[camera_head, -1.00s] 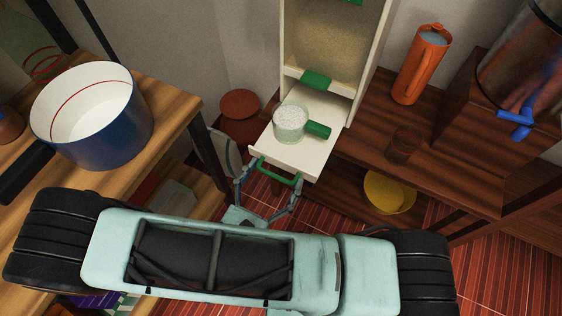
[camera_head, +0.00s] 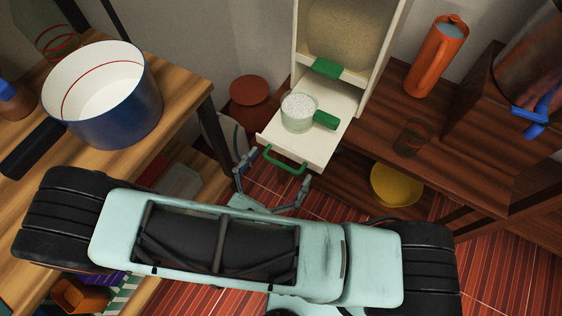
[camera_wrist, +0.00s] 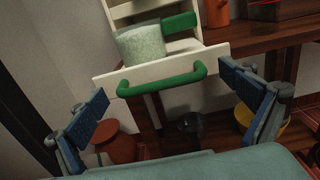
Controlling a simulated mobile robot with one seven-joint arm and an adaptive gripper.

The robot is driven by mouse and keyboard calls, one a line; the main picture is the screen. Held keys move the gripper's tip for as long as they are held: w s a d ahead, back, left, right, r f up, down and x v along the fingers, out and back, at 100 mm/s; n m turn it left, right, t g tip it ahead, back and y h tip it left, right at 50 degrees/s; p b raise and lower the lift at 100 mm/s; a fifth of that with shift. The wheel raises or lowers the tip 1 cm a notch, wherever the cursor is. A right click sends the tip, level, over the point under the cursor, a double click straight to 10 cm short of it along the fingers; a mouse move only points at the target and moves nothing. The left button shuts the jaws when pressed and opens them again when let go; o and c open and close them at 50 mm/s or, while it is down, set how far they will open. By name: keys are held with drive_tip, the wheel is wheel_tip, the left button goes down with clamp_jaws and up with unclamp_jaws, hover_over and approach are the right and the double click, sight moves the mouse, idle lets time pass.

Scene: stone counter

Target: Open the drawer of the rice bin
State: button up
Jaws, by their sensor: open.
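The rice bin (camera_head: 297,32) is a tall cream box with tan grain behind its front and a green part (camera_head: 327,68) low on it. Its cream drawer (camera_head: 318,152) is pulled well out at the bottom. A clear cup of white grains (camera_head: 298,112) with a green handle stands in the drawer. The green drawer handle (camera_head: 285,162) is on its front and also shows in the wrist view (camera_wrist: 162,80). My gripper (camera_head: 278,169) is open and empty just in front of the drawer, its blue-grey fingers (camera_wrist: 162,84) apart at either side of the handle.
A wooden table with a blue pot (camera_head: 105,112) is on the left. A dark wooden shelf on the right holds an orange jug (camera_head: 436,58), a brown glass (camera_head: 411,142) and a dispenser with a blue tap (camera_head: 530,122). A yellow bowl (camera_head: 397,186) lies lower down. Red tiled floor lies below.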

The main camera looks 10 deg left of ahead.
drive_tip(key=v, duration=1.1)
drive_tip(key=shift+s, duration=0.4)
drive_tip(key=shift+a, duration=0.1)
